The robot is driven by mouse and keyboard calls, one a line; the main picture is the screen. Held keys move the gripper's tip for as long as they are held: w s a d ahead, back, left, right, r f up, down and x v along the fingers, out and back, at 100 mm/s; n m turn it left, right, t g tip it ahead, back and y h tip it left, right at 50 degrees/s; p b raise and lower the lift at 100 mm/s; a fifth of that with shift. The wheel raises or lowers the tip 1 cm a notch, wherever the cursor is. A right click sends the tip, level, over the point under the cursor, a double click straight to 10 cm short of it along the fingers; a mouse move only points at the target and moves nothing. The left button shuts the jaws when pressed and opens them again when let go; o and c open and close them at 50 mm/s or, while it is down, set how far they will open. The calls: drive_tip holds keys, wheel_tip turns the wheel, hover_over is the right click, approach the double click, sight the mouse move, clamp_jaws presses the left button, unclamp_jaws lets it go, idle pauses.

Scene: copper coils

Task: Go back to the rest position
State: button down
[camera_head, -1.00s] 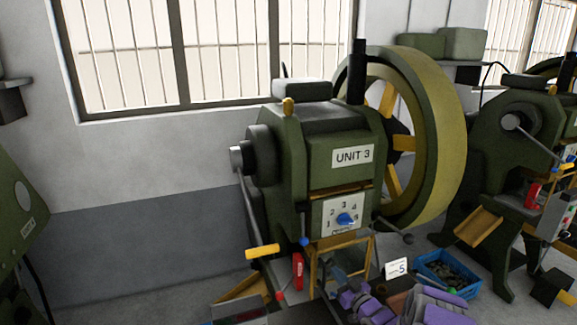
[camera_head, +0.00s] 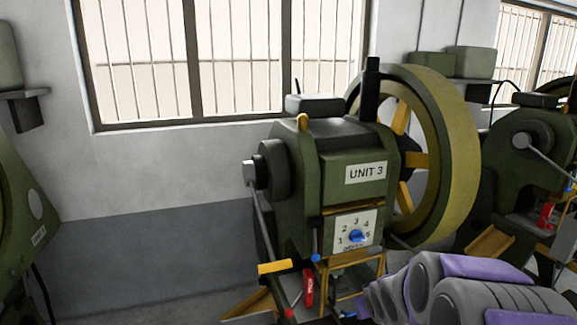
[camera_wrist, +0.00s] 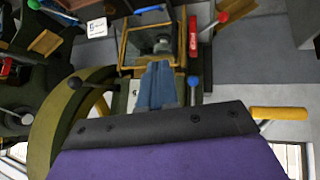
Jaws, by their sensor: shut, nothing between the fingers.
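My arm (camera_head: 475,295), purple and grey, is folded close to the camera at the lower right of the head view. My gripper (camera_wrist: 157,66) shows in the wrist view as two blue-grey fingers together, with nothing between them, beyond a dark bolted housing. It is apart from the press, in front of its framed opening. In the head view the arm hides most of the gripper. The green press marked UNIT 3 (camera_head: 330,160) stands in the middle, with a numbered dial (camera_head: 354,236) on its front.
The press has a large yellow flywheel (camera_head: 455,150), a yellow-handled lever (camera_head: 287,267) and a red box (camera_head: 309,287). Another green press (camera_head: 530,150) stands at right, and part of a machine (camera_head: 25,200) at left. A small white sign (camera_wrist: 97,28) shows in the wrist view.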

drive_tip(key=s+a+r+g, duration=0.1)
drive_tip(key=s+a+g, duration=0.1)
drive_tip(key=s, duration=1.1)
drive_tip(key=s+a+r+m+g, duration=0.1)
drive_tip(key=s+g, duration=0.3)
drive_tip(key=s, duration=1)
drive_tip(key=s+a+r+m+g, duration=0.1)
drive_tip(key=s+a+r+g, duration=0.2)
drive_tip(key=s, duration=1)
drive_tip(key=shift+s+g+y, duration=0.25)
drive_tip(key=shift+g+y, duration=0.05)
drive_tip(key=shift+r, duration=0.1)
